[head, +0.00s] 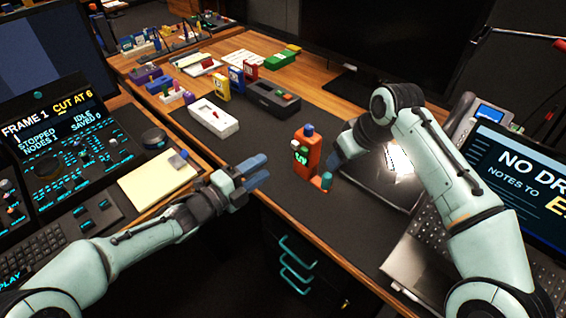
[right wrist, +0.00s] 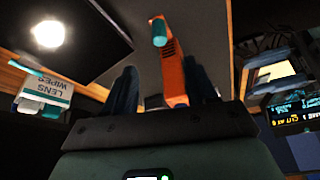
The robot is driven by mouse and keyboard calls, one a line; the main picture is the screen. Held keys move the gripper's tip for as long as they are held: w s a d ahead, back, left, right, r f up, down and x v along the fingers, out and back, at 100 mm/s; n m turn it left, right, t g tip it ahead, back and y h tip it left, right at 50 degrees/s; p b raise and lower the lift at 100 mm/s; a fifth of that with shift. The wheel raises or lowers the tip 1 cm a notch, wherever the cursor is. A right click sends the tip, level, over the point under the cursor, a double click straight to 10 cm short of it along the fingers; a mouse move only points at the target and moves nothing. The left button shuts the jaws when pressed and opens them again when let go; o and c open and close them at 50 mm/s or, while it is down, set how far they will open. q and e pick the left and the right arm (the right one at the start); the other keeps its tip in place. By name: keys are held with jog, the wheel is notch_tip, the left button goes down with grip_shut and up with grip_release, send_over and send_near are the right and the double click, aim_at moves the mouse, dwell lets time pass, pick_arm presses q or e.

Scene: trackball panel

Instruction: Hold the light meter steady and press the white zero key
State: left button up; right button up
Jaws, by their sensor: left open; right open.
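An orange device (head: 312,145) with a blue cap, which looks like the light meter, stands upright on the dark desk mat. Small white and green marks show on its front; I cannot tell which is the zero key. A short orange part with a teal top (head: 322,182) is at its lower right. My right gripper (head: 337,163) is close beside the device, on its right. In the right wrist view, the open fingers (right wrist: 163,92) have the orange body (right wrist: 174,75) and teal top (right wrist: 159,32) between and beyond them. My left gripper (head: 256,173) is open, empty and apart, left of the device near the desk's front edge.
A laptop (head: 520,180) is at right. A notepad (head: 157,180) and control panel (head: 70,150) are at left.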

aim_at(328, 175)
jog(key=x, duration=1.3)
grip_shut()
pick_arm(q)
grip_shut()
dwell(1.2)
